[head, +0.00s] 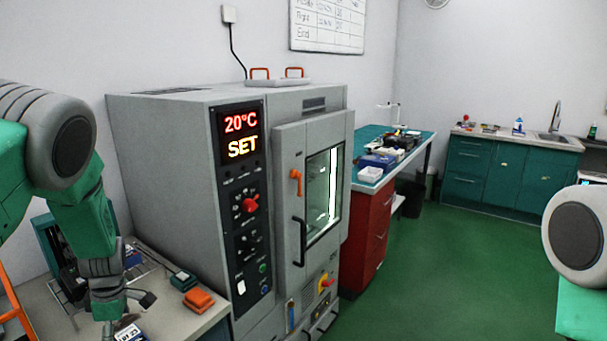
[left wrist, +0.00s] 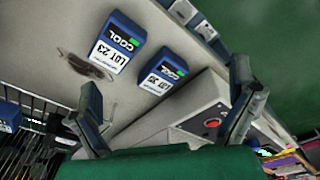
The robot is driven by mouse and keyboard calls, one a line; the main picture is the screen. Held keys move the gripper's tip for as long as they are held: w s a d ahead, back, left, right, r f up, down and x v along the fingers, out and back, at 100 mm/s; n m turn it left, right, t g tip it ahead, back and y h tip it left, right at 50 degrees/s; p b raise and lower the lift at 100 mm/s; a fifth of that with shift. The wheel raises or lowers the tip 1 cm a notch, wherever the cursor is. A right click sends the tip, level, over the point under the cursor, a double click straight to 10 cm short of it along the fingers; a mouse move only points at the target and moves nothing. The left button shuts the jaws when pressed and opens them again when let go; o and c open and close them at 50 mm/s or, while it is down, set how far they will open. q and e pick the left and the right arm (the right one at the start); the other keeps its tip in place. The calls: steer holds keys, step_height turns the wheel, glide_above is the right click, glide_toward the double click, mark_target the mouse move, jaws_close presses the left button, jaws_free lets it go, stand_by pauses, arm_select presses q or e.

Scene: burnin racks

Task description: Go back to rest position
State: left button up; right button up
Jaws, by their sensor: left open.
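My left gripper (head: 127,304) hangs over the bench at the lower left of the head view. In the left wrist view the gripper (left wrist: 168,108) has its two fingers wide apart with nothing between them. Below it lie a blue box labelled LOT 23 COOL (left wrist: 117,44) and a smaller blue COOL box (left wrist: 164,73), both apart from the fingers. Part of a LOT label (head: 128,333) shows under the gripper in the head view. Of my right arm only a rounded joint and green link show at the right edge; its gripper is out of frame.
A grey chamber (head: 165,150) reading 20°C and SET stands close right of my left arm, its door (head: 290,150) apparently closed. The bench (head: 185,322) holds an orange block (head: 199,300), a dark teal block (head: 183,281) and a rack (head: 55,255). Green floor (head: 440,270) is clear ahead right.

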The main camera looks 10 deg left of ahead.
arm_select(q)
steer(key=s+d+f+m+b, duration=0.45)
steer(key=s+f+m, duration=0.3)
steer(key=f, duration=0.25)
steer(key=s+d+f+m+b, duration=0.3)
steer(key=s+d+f+m, duration=0.25)
steer(key=s+f, duration=0.35)
steer(key=s+d+f+m+t+h+b, duration=0.1)
steer(key=s+d+f+m+b, duration=0.2)
steer(key=s+d+m, duration=0.6)
steer(key=s+m+b, duration=0.1)
steer(key=s, duration=0.2)
steer(key=shift+s+d+f+m+h, duration=0.2)
steer(key=shift+s+f+m+h, duration=0.1)
steer(key=shift+f, duration=0.1)
steer(key=shift+a, duration=0.15)
steer(key=shift+w, duration=0.15)
